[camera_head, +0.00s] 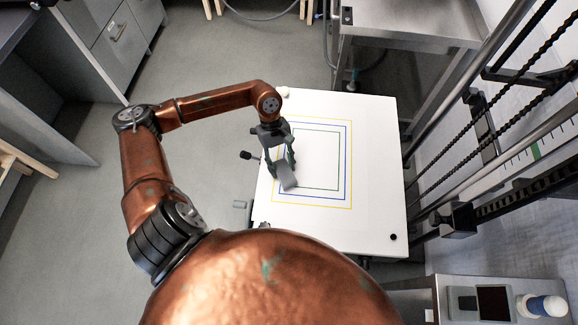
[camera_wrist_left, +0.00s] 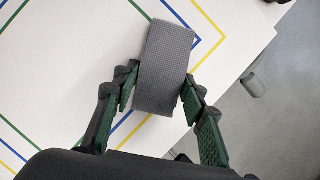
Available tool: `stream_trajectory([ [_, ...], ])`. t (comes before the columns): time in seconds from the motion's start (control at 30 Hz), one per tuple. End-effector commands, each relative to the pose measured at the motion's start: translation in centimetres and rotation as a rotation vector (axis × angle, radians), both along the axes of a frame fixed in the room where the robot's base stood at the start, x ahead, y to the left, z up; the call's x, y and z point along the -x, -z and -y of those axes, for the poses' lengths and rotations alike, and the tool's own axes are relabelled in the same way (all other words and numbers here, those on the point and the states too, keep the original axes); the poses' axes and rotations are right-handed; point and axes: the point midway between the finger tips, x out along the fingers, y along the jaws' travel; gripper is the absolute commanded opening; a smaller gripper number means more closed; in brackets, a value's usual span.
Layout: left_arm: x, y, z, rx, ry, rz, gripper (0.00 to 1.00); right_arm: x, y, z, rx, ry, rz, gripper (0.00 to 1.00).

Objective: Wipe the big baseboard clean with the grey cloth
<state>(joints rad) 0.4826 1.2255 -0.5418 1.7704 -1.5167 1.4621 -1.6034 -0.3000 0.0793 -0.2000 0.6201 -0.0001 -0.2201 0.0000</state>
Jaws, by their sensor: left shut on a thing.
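The big white baseboard (camera_head: 375,160) has nested yellow, blue and green outlines on its top; it also shows in the left wrist view (camera_wrist_left: 70,60). The grey cloth (camera_head: 287,182) is a small, textured rectangular piece near the board's left side. My left gripper (camera_head: 279,168) is shut on the cloth, whose face fills the space between the green-lined fingers (camera_wrist_left: 158,95) in the left wrist view. The cloth lies over the outlines at the left; whether it touches the board is hard to tell. My right gripper is not in view.
A column with rails and chains (camera_head: 480,130) stands right of the board. A metal table (camera_head: 415,22) stands behind. A bench with a white-and-blue bottle (camera_head: 541,305) is at lower right. The board's middle and right are clear.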

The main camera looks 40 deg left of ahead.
Motion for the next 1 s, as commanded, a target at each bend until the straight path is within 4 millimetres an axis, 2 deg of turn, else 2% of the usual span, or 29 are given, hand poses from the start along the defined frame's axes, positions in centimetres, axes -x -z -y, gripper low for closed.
stream_trajectory([
  [0.5, 0.5, 0.1, -0.8, -0.002, 0.000, -0.001, 0.20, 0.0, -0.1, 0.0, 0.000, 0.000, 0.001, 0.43],
  [1.0, 2.7, 0.0, -4.4, -0.003, -0.002, -0.002, 0.20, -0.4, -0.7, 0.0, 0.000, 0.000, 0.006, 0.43],
])
